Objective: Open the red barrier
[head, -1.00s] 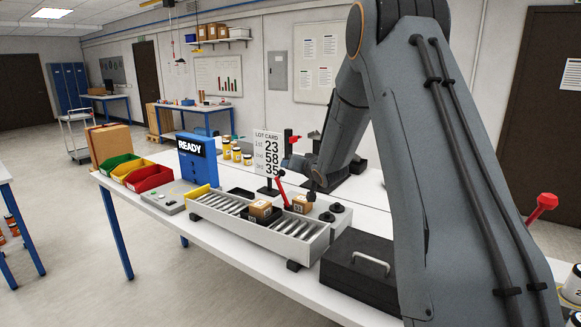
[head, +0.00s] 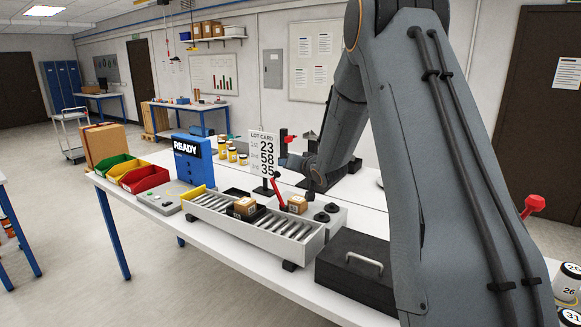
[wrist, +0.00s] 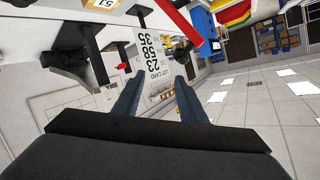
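A red bar also shows near the top of the wrist view (wrist: 181,22). My gripper (wrist: 160,88) is open and empty, its two blue-grey fingers apart. The lot card (wrist: 149,55) appears beyond the fingertips. In the head view my gripper (head: 300,163) is small and partly unclear, above and behind the conveyor near the card. It appears apart from the barrier.
A blue READY box (head: 192,160) and colored bins (head: 140,174) stand left.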

